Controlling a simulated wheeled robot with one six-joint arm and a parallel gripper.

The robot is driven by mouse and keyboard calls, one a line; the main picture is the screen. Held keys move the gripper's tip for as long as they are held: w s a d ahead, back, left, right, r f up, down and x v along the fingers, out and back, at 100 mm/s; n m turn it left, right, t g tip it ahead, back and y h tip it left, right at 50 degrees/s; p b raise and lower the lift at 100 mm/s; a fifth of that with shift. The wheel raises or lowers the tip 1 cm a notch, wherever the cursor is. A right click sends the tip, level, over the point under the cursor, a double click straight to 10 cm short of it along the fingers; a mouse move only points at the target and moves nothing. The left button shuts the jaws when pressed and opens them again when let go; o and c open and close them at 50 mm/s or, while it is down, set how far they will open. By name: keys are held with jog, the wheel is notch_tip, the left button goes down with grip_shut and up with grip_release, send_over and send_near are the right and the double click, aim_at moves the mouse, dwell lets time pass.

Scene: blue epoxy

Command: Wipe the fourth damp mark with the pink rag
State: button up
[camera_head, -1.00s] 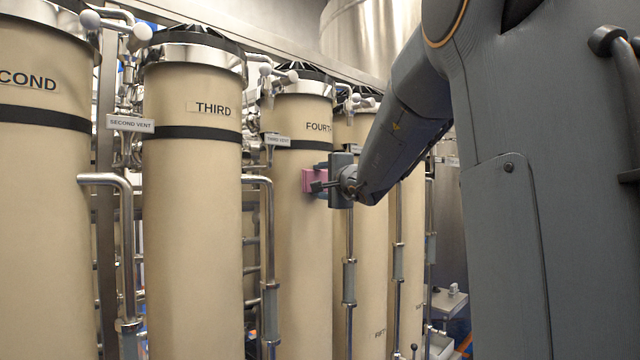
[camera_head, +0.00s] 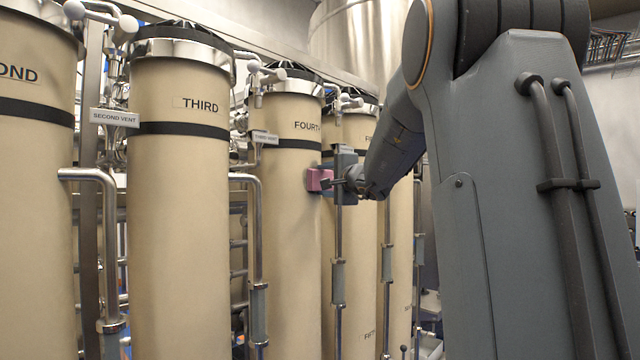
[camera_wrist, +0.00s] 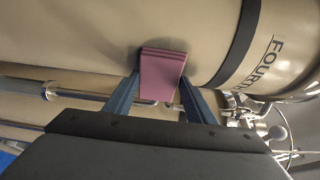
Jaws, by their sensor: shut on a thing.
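The pink rag (camera_head: 317,180) is a small folded pad held at the right edge of the tan column labelled FOURTH (camera_head: 292,240), below its black band. My gripper (camera_head: 327,180) is shut on the rag. In the wrist view the rag (camera_wrist: 162,72) sits between the two blue-grey fingers (camera_wrist: 160,95), its far end at or very near the FOURTH column's surface (camera_wrist: 90,35). Contact is hard to tell. A dark patch shows around the rag's far end; I cannot tell whether it is shadow or the damp mark.
The THIRD column (camera_head: 180,240) stands to the left and the FIFTH column (camera_head: 358,250) to the right, close by. A thin vertical steel pipe (camera_head: 338,240) runs just below my gripper. A bent steel pipe (camera_head: 257,230) stands between the THIRD and FOURTH columns.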

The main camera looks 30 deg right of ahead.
jog(key=shift+w+d, duration=0.15)
jog(key=shift+d, duration=0.15)
jog(key=shift+b, duration=0.75)
jog(key=shift+a, duration=0.1)
